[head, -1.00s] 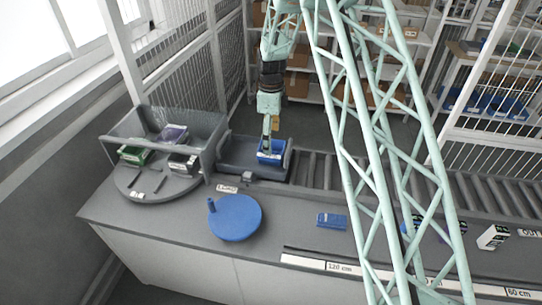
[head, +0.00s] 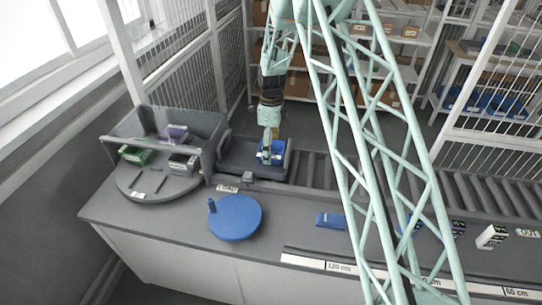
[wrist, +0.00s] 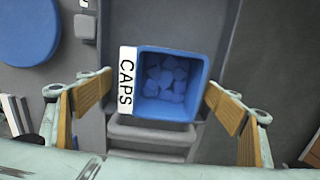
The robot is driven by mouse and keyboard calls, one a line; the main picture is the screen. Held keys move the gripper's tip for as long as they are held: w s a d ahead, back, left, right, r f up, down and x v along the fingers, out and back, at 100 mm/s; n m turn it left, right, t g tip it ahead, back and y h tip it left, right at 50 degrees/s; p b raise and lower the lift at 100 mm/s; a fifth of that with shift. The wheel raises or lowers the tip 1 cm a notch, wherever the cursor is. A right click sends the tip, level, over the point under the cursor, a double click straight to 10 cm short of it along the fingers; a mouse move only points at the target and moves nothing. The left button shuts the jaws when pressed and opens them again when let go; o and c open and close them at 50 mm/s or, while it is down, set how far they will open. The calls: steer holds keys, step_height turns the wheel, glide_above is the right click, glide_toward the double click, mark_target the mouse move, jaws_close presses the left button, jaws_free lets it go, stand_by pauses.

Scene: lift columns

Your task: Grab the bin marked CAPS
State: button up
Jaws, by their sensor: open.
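The blue bin marked CAPS (wrist: 171,84) shows in the wrist view with its white label on the left wall and blue pieces inside. In the head view the blue bin (head: 271,153) sits in a grey tray (head: 238,154) at the left end of the roller conveyor. My gripper (wrist: 158,100) is open, with one wood-coloured finger pad to the left of the bin and one to the right, both apart from it. In the head view my gripper (head: 269,148) is over the bin and hides part of it.
A grey turntable (head: 155,187) with a clear guard and several small bins stands left of the tray. A blue disc (head: 235,217) lies in front on the counter. Roller conveyor (head: 315,168) runs right. A blue item (head: 330,220) lies on the counter.

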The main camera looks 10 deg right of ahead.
stand_by(0.3)
steer(key=c, duration=1)
steer(key=shift+r, duration=0.2)
steer(key=shift+r+b, duration=0.5)
steer(key=shift+r, duration=4.35)
